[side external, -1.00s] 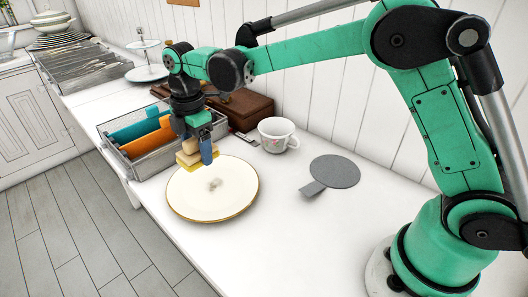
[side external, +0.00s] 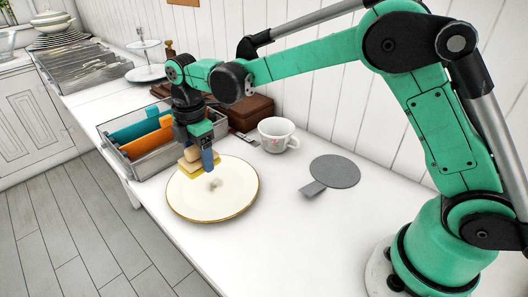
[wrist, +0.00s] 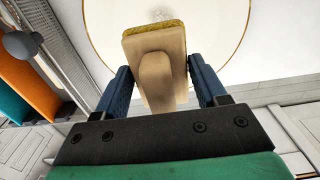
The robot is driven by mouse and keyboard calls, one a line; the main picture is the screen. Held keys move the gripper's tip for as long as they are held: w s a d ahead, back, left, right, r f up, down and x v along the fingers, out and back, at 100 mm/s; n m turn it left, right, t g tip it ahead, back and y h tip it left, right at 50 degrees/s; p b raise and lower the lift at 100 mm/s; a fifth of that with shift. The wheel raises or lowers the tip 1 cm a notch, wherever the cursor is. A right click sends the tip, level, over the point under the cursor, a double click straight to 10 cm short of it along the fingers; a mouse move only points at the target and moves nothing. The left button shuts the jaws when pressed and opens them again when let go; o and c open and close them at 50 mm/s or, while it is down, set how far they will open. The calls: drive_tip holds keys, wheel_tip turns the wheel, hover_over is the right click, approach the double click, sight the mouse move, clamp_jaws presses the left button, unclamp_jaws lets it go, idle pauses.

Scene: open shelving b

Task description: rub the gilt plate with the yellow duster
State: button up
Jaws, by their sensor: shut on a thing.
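The gilt plate (side external: 222,203) is cream white with a thin gold rim and lies on the white counter. A greyish smudge (side external: 215,184) marks its middle. My gripper (side external: 202,160) is shut on the wooden handle of the yellow duster (side external: 190,167), a wooden block with a yellow pad beneath. The duster is over the plate's far-left part. I cannot tell whether the pad touches the plate. In the wrist view the blue fingers (wrist: 160,85) flank the duster's wooden back (wrist: 153,45), with the plate (wrist: 98,30) beyond it.
A metal basket (side external: 150,165) with teal and orange contents stands left of the plate. A floral mug (side external: 276,135) and a brown wooden box (side external: 246,112) are behind. A grey round board with a handle (side external: 336,171) lies to the right. The counter's front edge runs near the plate.

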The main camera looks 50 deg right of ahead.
sight(204, 188)
wheel_tip(204, 188, down, 6)
drive_tip(key=shift+r, duration=0.1)
drive_tip(key=shift+s+d+f, duration=0.2)
drive_tip(key=shift+s+d, duration=0.2)
drive_tip(key=shift+d, duration=0.2)
drive_tip(key=shift+c, duration=0.5)
drive_tip(key=shift+s+d, duration=0.4)
drive_tip(key=shift+d, duration=0.2)
drive_tip(key=shift+w+a, duration=0.45)
drive_tip(key=shift+a, duration=0.2)
drive_tip(key=shift+w+a, duration=0.45)
drive_tip(key=shift+a, duration=0.2)
drive_tip(key=shift+s+d+r, duration=0.1)
drive_tip(key=shift+r, duration=3.95)
